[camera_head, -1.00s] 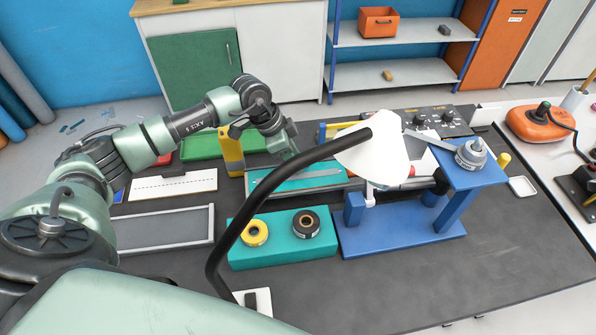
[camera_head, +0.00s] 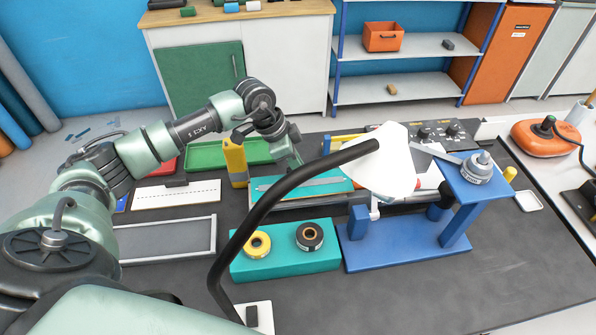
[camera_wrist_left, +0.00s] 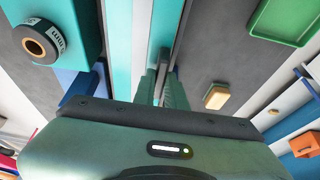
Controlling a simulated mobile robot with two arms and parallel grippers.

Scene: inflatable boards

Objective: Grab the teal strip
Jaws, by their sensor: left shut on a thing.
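The teal strip (camera_head: 325,187) lies flat along a long tray-like fixture in the middle of the bench, with a narrow grey bar on top of it. In the head view my left gripper (camera_head: 294,168) reaches down to its far edge; the fingertips are partly hidden there. In the left wrist view the gripper (camera_wrist_left: 160,85) has its fingers close together on the edge of the teal strip (camera_wrist_left: 165,25). It is shut on the strip, though the exact contact is hard to see. My right gripper is not in view.
A black lamp arm with a white shade (camera_head: 388,165) arches in front of the strip. A teal block (camera_head: 285,266) with yellow and black rolls stands nearer. A blue stand (camera_head: 405,240) is at right, a yellow bottle (camera_head: 235,160) left of my gripper, a green tray (camera_head: 205,154) behind.

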